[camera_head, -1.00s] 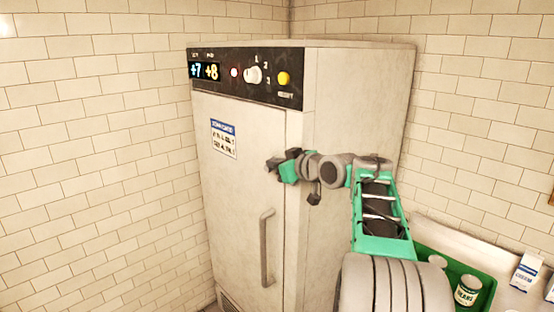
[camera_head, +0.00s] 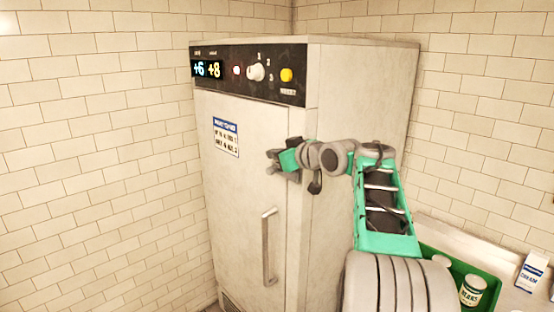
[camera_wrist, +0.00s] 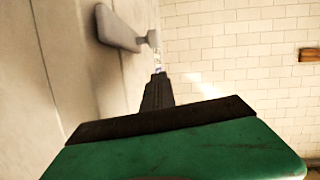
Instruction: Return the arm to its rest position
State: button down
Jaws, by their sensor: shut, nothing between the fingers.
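My gripper (camera_head: 272,160) is shut and empty, in front of the upper part of the fridge door, with my green and grey arm reaching in from the lower right. In the wrist view my gripper (camera_wrist: 157,80) points up the picture, with the pale fridge door (camera_wrist: 85,70) along its left. I cannot tell whether its tips touch the door. A grey handle (camera_wrist: 120,30) shows ahead of it, at the top of the wrist view.
The tall fridge (camera_head: 365,90) has a shut door with a bar handle (camera_head: 267,245). Its panel (camera_head: 245,70) reads +6 and +8, with a red light, a white knob and a yellow button. A green crate (camera_head: 490,285) with a can and a carton (camera_head: 532,270) stand at the lower right.

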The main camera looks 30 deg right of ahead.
jog(key=s+d+r+b, duration=0.1)
jog(key=s+r+b, duration=0.1)
jog(key=s+r, duration=0.55)
jog(key=s+d+f+m+g+h, duration=0.25)
jog(key=d+f, duration=0.25)
jog(key=f, duration=0.3)
jog(key=s+d+f+m+g+h, duration=0.1)
jog(key=s+d+f+m+g, duration=0.2)
jog(key=f, duration=0.5)
jog(key=s+d+f+m+g, duration=0.1)
jog(key=s+f+m, duration=0.1)
jog(key=s+f, duration=0.3)
jog(key=s+f+m+g, duration=0.1)
jog(key=s+f+g, duration=0.15)
jog(key=f, duration=0.45)
jog(key=s+a+f+g, duration=0.2)
jog(key=s+a+f, duration=0.4)
jog(key=a, duration=0.2)
jog(key=s+a+f+g, duration=0.2)
jog(key=s+a+f, duration=0.4)
jog(key=s+a, duration=0.15)
jog(key=w+a+r+n+t, duration=0.1)
jog(key=a+r+n, duration=0.1)
jog(key=a, duration=0.5)
jog(key=w+a+r+n+t, duration=0.1)
jog(key=a+r+n, duration=0.1)
jog(key=a, duration=0.5)
jog(key=shift+w+a+n+y, duration=0.35)
jog(key=shift+n+y, duration=0.1)
jog(key=shift+n, duration=0.2)
